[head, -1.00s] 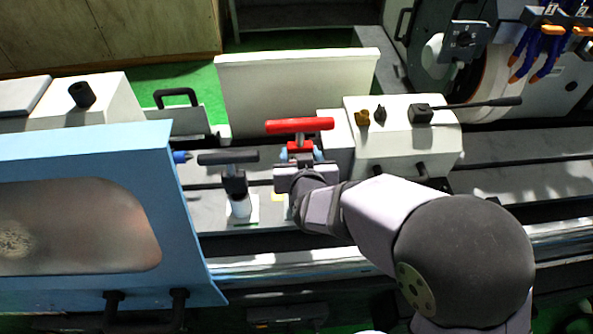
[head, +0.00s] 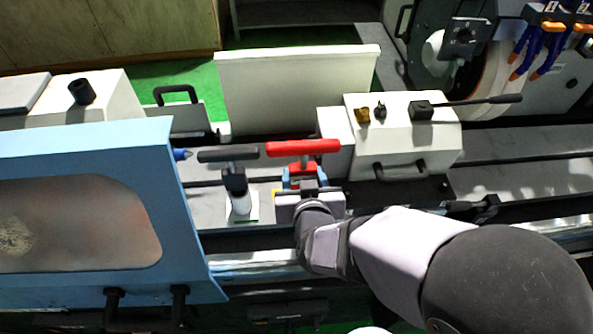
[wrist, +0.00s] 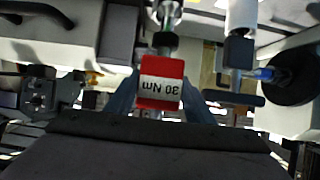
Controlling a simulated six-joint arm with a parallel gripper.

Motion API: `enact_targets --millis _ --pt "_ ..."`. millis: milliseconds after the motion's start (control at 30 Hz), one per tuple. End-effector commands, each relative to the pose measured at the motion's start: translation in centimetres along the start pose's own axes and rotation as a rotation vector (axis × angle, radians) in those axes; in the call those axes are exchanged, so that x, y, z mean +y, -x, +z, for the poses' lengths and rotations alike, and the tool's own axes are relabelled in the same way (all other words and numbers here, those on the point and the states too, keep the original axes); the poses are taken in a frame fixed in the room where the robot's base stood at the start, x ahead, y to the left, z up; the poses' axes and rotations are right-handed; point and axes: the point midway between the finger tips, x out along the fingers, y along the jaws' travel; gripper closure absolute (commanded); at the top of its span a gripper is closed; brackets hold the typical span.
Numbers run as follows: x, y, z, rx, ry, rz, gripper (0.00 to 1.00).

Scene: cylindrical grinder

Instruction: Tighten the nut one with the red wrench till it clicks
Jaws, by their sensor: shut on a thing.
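The red wrench has a red T-handle (head: 303,147) and a red body. My gripper (head: 302,186) is shut on that body below the handle. In the wrist view, the red block of the wrench (wrist: 161,82), marked "30 Nm", sits between the blue fingers. A dark collar and a ribbed metal piece (wrist: 168,13) lie in line beyond it; I cannot tell whether this is part of the wrench or a nut. Nut one cannot be made out in the head view, and my gripper and arm cover the area below the wrench.
A black-handled wrench (head: 228,154) stands upright just left of the red one, on a pale base. A blue machine guard (head: 180,215) is farther left. A white housing (head: 400,130) with knobs and a lever stands right behind. A pale upright panel (head: 297,90) is at the back.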

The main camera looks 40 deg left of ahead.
Motion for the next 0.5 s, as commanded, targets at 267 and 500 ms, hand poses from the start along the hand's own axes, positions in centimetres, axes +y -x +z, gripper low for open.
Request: enact_targets --millis 267,500 --pt "2.3 1.4 0.7 0.007 -0.005 0.005 0.92" --pt "6.0 1.4 0.8 0.008 -0.004 0.007 0.92"
